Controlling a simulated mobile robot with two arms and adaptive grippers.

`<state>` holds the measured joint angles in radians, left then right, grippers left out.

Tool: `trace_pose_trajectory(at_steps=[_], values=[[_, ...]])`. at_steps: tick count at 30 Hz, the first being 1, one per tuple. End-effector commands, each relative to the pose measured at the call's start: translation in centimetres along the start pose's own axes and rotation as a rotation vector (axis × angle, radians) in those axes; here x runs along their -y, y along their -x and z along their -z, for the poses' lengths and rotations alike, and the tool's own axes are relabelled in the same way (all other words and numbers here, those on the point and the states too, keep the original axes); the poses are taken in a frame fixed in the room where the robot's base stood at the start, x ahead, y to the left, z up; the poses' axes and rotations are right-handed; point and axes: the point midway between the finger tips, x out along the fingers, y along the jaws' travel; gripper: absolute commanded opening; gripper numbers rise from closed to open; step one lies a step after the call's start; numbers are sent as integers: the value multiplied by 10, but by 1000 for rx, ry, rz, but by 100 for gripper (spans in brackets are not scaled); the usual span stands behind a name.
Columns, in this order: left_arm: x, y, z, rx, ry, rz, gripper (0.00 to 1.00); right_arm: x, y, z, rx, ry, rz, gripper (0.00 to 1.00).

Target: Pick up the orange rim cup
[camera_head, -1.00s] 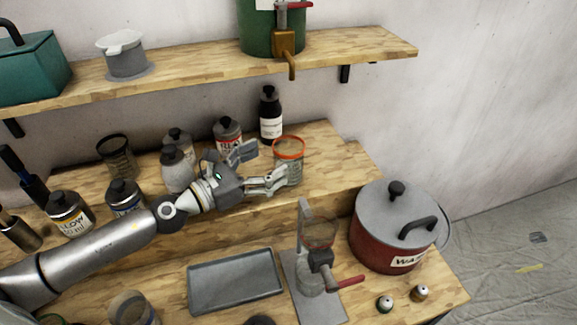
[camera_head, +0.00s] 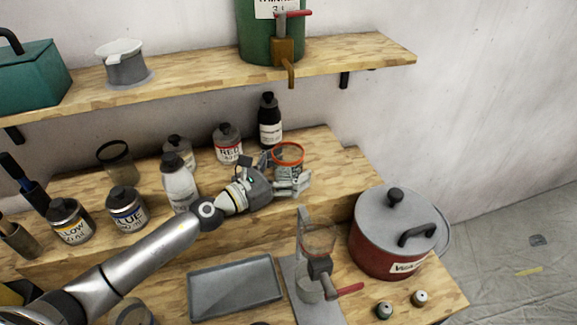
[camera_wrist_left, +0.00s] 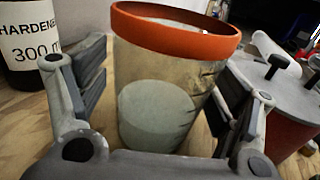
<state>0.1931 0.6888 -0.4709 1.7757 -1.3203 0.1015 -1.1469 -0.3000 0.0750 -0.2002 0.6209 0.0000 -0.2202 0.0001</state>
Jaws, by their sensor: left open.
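The orange rim cup (camera_head: 288,158) stands upright on the raised wooden step at the back of the bench. It is a clear cup with an orange rim. My left gripper (camera_head: 283,176) is around it, with its wrist to the left and front of the cup. In the left wrist view the cup (camera_wrist_left: 165,85) stands between the two open fingers of my left gripper (camera_wrist_left: 165,110). A gap shows at the left finger; whether the right finger touches the cup is hard to tell. My right gripper is not in view.
A black hardener bottle (camera_head: 270,122) stands just behind the cup. A red-labelled can (camera_head: 228,145) and a white bottle (camera_head: 179,185) stand to the left. A lidded red pot (camera_head: 378,245), a stand (camera_head: 318,265) and a grey tray (camera_head: 235,287) are in front. The shelf (camera_head: 190,86) hangs above.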

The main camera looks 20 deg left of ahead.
Motion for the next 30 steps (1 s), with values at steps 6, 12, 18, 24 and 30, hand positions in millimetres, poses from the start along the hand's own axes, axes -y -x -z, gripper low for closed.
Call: trace_pose_trajectory(at_steps=[6,12,18,24,30], values=[[0,-4,1,-1,0,1,85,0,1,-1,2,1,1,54],[0,-4,0,0,0,0,69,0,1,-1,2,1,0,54],[0,-4,0,0,0,0,43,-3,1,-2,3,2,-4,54],[0,-4,0,1,0,0,31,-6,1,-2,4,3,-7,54],[0,-4,-2,1,-1,0,31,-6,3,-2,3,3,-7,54]])
